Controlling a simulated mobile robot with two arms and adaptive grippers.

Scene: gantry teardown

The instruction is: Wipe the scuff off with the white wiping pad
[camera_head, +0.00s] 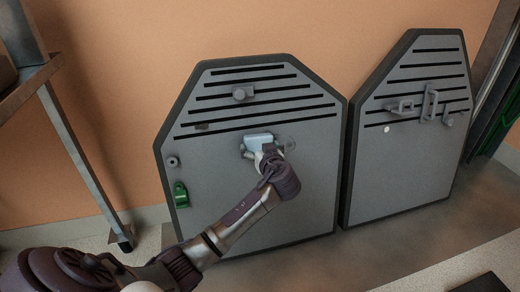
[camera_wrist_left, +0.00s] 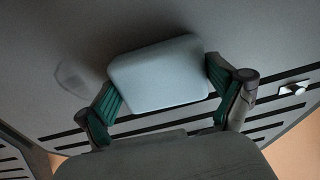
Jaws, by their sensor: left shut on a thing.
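The white wiping pad (camera_head: 258,138) is a pale, rounded block in front of the middle of the left grey panel (camera_head: 225,185). My left gripper (camera_head: 262,150) is shut on it. In the left wrist view the pad (camera_wrist_left: 160,75) sits between the two green-padded fingers of my left gripper (camera_wrist_left: 165,85). A faint greyish smudge, which looks like the scuff (camera_head: 289,143), is on the panel just right of the pad. In the left wrist view the scuff (camera_wrist_left: 73,80) is left of the pad. I cannot tell whether the pad touches the panel. My right gripper is out of view.
The left panel carries a grey knob (camera_head: 240,92), a green bracket (camera_head: 181,194) and dark slots. A second panel (camera_head: 400,165) with handle-like fittings (camera_head: 430,104) stands to the right. A metal frame (camera_head: 80,150) stands at the left. Floor shows below the panels.

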